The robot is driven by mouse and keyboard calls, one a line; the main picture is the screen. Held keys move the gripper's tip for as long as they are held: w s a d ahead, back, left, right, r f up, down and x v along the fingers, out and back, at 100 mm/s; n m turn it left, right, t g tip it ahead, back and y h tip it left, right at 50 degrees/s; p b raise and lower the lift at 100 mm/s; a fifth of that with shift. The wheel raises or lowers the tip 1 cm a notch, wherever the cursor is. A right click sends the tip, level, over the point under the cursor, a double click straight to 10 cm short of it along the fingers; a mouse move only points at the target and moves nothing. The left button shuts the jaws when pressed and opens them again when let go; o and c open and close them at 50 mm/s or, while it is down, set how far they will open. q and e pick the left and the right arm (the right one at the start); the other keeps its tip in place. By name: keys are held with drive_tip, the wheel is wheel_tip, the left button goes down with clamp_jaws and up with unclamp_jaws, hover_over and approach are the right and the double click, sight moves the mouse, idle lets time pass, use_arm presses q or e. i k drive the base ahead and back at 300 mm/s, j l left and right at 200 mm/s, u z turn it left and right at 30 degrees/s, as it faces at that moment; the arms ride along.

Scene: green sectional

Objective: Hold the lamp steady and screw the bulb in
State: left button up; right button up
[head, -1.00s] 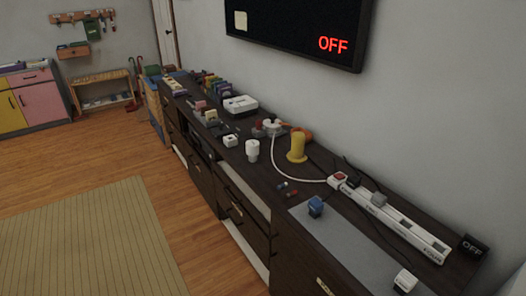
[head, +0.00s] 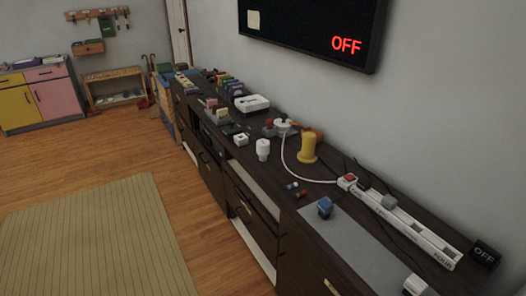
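A yellow lamp-like stand (head: 308,150), a short column on a wider foot, stands upright on the long dark cabinet top (head: 232,157). A small white bulb-shaped object (head: 263,148) stands to its left, apart from it, near the cabinet's front edge. I cannot make out a socket on the yellow stand. Neither of my grippers is in view.
A white power strip (head: 412,229) lies along the right, with a white cord (head: 290,165) running to it. Several small items crowd the far end. The floor (head: 195,238) before the cabinet is clear.

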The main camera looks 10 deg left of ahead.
sight(307, 156)
drive_tip(key=i+j+z, duration=0.5)
drive_tip(key=i+j, duration=0.3)
drive_tip(key=i+j+z, duration=0.25)
drive_tip(key=i+j, duration=0.15)
drive_tip(key=j, duration=0.15)
drive_tip(key=i+j+z, duration=0.25)
drive_tip(key=j, duration=0.35)
drive_tip(key=i+l, duration=0.05)
drive_tip(key=i, duration=0.05)
